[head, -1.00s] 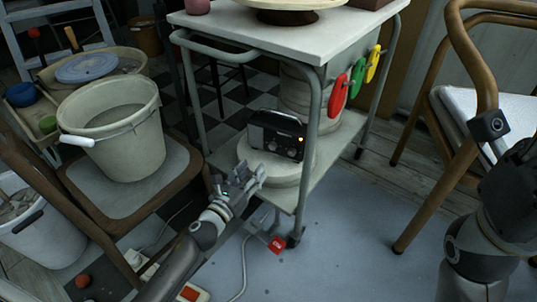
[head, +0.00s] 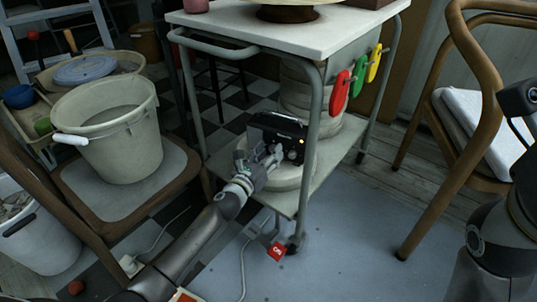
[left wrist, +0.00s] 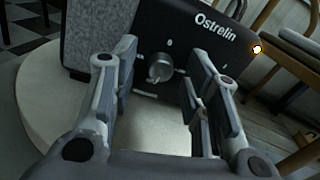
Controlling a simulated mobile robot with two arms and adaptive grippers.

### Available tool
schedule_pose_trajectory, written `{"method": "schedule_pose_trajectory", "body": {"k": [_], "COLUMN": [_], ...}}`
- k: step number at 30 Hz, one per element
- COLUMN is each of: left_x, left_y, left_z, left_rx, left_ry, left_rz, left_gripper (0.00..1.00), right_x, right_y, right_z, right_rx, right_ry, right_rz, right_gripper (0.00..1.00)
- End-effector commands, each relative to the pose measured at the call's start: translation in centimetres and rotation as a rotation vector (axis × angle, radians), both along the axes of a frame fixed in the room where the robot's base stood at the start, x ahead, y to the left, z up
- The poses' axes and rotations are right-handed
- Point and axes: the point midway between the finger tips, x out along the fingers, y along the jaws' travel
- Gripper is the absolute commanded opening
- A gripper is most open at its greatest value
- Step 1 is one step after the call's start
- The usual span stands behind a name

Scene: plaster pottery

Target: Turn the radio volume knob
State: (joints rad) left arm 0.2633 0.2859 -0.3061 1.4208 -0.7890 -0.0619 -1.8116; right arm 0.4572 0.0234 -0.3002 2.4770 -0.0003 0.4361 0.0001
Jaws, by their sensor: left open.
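The black radio (head: 278,128), with a grey speaker cloth, stands on a round pale slab (head: 285,178) on the trolley's lower shelf. In the left wrist view, the radio front (left wrist: 185,25) reads "Ostrelin", and a silver volume knob (left wrist: 159,68) sits on it with small marks around it. My left gripper (head: 262,158) is open in front of the radio, and it also shows in the left wrist view (left wrist: 165,82). Its two fingers stand on either side of the knob in the picture; whether they touch it I cannot tell. My right gripper is out of view; only its arm shows.
The trolley (head: 315,110) has a near leg right of the radio and a worktop above. A bucket (head: 110,128) on a chair stands at left, and a wooden chair (head: 470,125) at right. A cable (head: 243,265) lies on the floor.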

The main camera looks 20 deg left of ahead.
Motion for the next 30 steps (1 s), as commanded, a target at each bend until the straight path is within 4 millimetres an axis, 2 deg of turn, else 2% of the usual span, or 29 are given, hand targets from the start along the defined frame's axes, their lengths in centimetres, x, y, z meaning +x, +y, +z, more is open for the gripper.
{"method": "schedule_pose_trajectory", "body": {"k": [3, 13, 23, 30], "left_x": [-0.02, -0.03, -0.05, -0.05], "left_y": [-0.02, -0.02, -0.04, -0.04], "left_z": [0.02, 0.02, 0.0, 0.0], "left_rx": [0.0, -0.001, -0.036, -0.17], "left_ry": [0.0, 0.0, 0.005, 0.023], "left_rz": [0.0, -0.001, -0.001, 0.0], "left_gripper": [0.43, 0.0, 0.0, 0.0], "right_x": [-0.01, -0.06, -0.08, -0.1], "right_y": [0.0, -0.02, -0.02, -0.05], "right_z": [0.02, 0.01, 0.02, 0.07], "right_rx": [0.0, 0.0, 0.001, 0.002], "right_ry": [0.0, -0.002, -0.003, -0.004], "right_rz": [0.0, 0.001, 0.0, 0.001], "right_gripper": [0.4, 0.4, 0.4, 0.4]}}
